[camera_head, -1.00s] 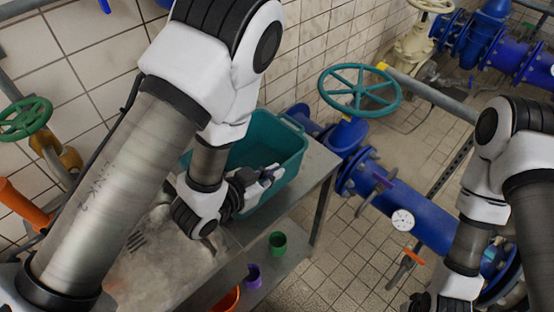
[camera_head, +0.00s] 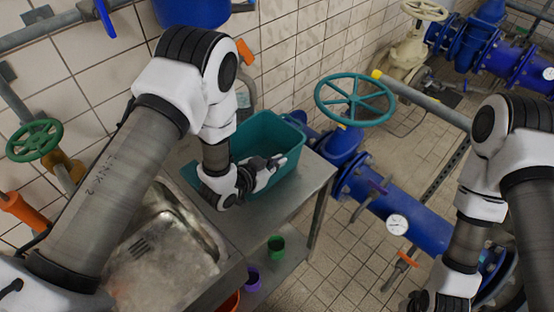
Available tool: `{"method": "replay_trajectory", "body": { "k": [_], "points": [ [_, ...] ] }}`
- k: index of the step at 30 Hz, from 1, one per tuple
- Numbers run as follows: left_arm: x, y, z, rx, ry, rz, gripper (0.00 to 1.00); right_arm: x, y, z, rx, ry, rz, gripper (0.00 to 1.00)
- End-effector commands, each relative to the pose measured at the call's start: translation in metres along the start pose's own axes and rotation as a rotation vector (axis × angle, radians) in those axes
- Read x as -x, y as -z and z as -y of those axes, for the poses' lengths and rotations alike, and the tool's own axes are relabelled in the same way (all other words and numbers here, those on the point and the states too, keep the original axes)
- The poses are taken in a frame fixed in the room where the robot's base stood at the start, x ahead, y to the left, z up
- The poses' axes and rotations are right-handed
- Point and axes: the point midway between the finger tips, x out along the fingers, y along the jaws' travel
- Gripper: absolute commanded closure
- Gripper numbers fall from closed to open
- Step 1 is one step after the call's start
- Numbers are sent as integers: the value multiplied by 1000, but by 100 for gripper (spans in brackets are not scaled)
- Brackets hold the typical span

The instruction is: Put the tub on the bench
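The tub (camera_head: 285,176) is a teal rectangular open container. It appears to rest on the grey metal bench (camera_head: 314,171), right of the sink. My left gripper (camera_head: 274,166) is in front of the tub and overlaps its near side and inside in the picture. I cannot tell whether it touches the rim, or whether its fingers are open or shut. My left arm hides the tub's left part. My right gripper (camera_head: 418,303) is at the bottom edge, right of the middle, partly cut off, and its fingers are not clear.
A steel sink (camera_head: 165,245) lies left of the tub. A green cup (camera_head: 276,244) and a purple cup (camera_head: 253,277) stand below the bench top. Blue pipes (camera_head: 410,218) with a teal handwheel (camera_head: 355,100) stand right of the bench. Tiled floor shows between bench and pipes.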

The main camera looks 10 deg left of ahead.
Motion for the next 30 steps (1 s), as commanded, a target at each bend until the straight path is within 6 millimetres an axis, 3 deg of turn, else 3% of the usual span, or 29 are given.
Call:
{"method": "replay_trajectory", "body": {
  "k": [4,6,7,18,23,30],
  "points": [
    [-2,-3,0,-1,0,-2,100,-4,0,0,0,0,0,60],
    [-1,-2,0,0,0,0,75,-3,0,0,0,0,1,60],
    [-1,-2,0,0,0,0,69,-3,0,0,0,0,0,60],
    [2,0,0,0,0,1,69,-1,0,0,0,0,0,60],
    [30,-3,0,2,2,2,69,-12,0,0,0,0,0,60],
    [92,-3,0,5,3,1,69,-30,0,0,0,0,0,60]
  ]
}}
